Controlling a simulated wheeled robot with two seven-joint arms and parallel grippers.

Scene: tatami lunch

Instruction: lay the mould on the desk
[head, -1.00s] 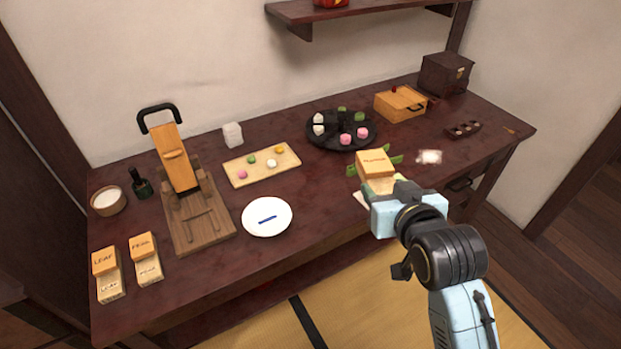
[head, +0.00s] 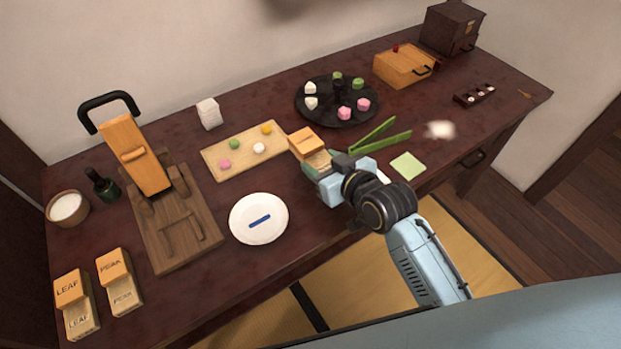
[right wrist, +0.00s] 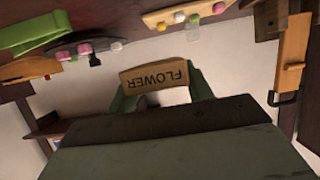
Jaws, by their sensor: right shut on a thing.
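The mould (head: 307,141) is a small wooden block with an orange-brown upper part. In the right wrist view the mould (right wrist: 154,76) shows the word FLOWER, upside down. The gap between mould and desk is hard to judge. The fingers (right wrist: 160,95) show on both sides of the mould in the right wrist view. My left gripper is not in view.
Two more moulds, LEAF (head: 75,300) and PEAK (head: 118,282), lie at the front left. A white plate (head: 258,205) is left of my gripper. Green tongs (head: 380,138) and a pale green sheet (head: 408,165) lie right. A board with sweets (head: 215,168) is behind.

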